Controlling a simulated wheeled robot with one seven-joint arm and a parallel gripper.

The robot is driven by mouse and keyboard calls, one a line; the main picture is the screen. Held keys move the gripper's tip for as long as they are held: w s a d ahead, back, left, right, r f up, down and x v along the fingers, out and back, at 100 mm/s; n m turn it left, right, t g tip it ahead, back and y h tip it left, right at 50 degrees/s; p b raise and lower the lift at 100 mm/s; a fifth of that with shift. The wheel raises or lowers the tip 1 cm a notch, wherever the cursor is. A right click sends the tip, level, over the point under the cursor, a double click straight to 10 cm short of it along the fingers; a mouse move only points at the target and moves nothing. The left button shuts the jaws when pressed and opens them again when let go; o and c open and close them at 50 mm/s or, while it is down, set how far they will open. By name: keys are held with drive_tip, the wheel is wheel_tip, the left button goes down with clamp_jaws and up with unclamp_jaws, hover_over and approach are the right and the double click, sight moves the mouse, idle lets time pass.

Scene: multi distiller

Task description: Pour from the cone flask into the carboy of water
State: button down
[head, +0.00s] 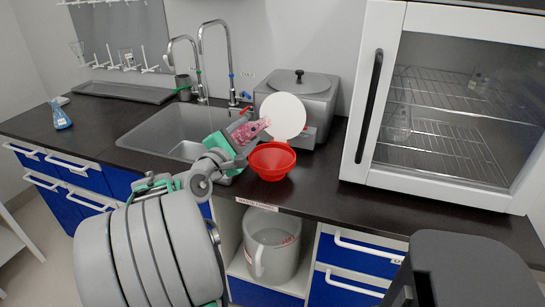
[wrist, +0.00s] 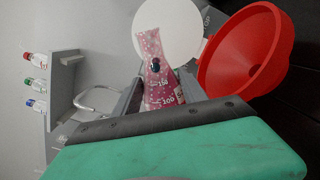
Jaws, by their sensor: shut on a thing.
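My gripper (head: 238,145) is shut on the cone flask (head: 255,128), which holds pink contents and is tilted well over. In the head view its narrow end points right, above and left of the red funnel (head: 271,165). The wrist view shows the flask (wrist: 153,75) between my fingers (wrist: 155,100), with white volume marks on it. A translucent grey container (head: 272,250) with a handle stands in the open bay under the counter. I cannot tell if it is the carboy of water; no water is clearly visible. No stream shows at the flask's mouth.
A white disc (head: 284,116) stands behind the funnel, before a grey metal tank (head: 312,100). The sink (head: 165,130) with two taps lies left. A white glass-fronted cabinet (head: 450,110) bounds the right. A blue bottle (head: 61,115) stands far left.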

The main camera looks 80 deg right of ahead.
drive_tip(key=shift+w+f+m+b, duration=0.25)
drive_tip(key=shift+m+b, duration=0.55)
drive_tip(key=shift+b, duration=1)
drive_tip(key=shift+r+m+b, duration=0.5)
drive_tip(key=shift+m+b, duration=0.4)
drive_tip(key=shift+b, duration=0.2)
drive_tip(key=shift+s+f+m+b, duration=0.15)
drive_tip(key=shift+m+b, duration=0.65)
drive_tip(key=shift+b, duration=0.85)
drive_tip(key=shift+f+m+b, duration=0.25)
drive_tip(key=shift+m+b, duration=0.65)
drive_tip(key=shift+b, duration=0.1)
idle(0.6)
drive_tip(key=shift+s+r+m, duration=0.1)
drive_tip(key=shift+r+m, duration=0.2)
drive_tip(key=shift+m, duration=0.2)
idle(1.4)
